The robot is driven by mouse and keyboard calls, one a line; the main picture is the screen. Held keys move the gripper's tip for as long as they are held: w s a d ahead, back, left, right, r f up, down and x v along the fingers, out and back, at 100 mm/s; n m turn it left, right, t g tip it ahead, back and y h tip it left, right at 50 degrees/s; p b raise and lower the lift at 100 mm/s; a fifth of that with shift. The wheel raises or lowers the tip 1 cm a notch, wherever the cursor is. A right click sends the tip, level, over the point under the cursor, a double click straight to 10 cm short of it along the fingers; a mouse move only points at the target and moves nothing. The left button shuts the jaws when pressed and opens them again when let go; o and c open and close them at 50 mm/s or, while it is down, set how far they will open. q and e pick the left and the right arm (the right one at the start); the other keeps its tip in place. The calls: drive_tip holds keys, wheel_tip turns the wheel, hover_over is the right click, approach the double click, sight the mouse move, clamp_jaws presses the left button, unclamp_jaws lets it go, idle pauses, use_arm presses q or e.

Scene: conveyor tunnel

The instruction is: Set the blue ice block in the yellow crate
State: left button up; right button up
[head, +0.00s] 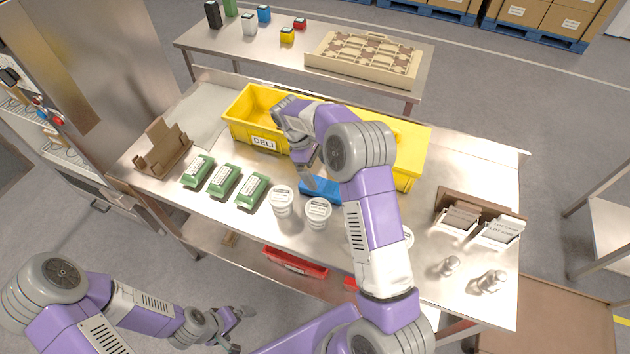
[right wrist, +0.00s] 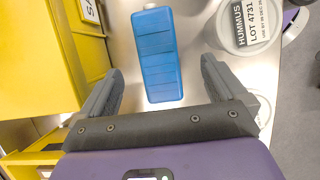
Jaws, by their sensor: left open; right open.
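The blue ice block (head: 322,189) lies flat on the metal table, partly hidden by my right arm. It also shows whole in the right wrist view (right wrist: 157,58). My right gripper (head: 308,178) is open above the block, its fingers on either side of it in the right wrist view, not closed on it. A yellow crate (head: 239,130) labelled DELI stands behind, at the left. My left gripper (head: 236,318) is open and empty, low in front of the table.
White lidded tubs (head: 318,212) stand close in front of the block; one is beside my right finger. Green packs (head: 225,181) and a cardboard holder (head: 163,150) are at the left. Card boxes (head: 458,220) and small shakers (head: 490,282) stand at the right.

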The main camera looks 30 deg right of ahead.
sight(323, 185)
drive_tip(key=x, duration=0.2)
drive_tip(key=w+x, duration=0.1)
drive_tip(key=x, duration=0.2)
drive_tip(key=b+x, duration=0.1)
drive_tip(key=x, duration=0.1)
drive_tip(key=shift+w+a+f, duration=0.1)
drive_tip(key=shift+f, duration=0.6)
drive_tip(key=shift+c, duration=0.3)
drive_tip(key=shift+r, duration=0.1)
drive_tip(key=c, duration=1.3)
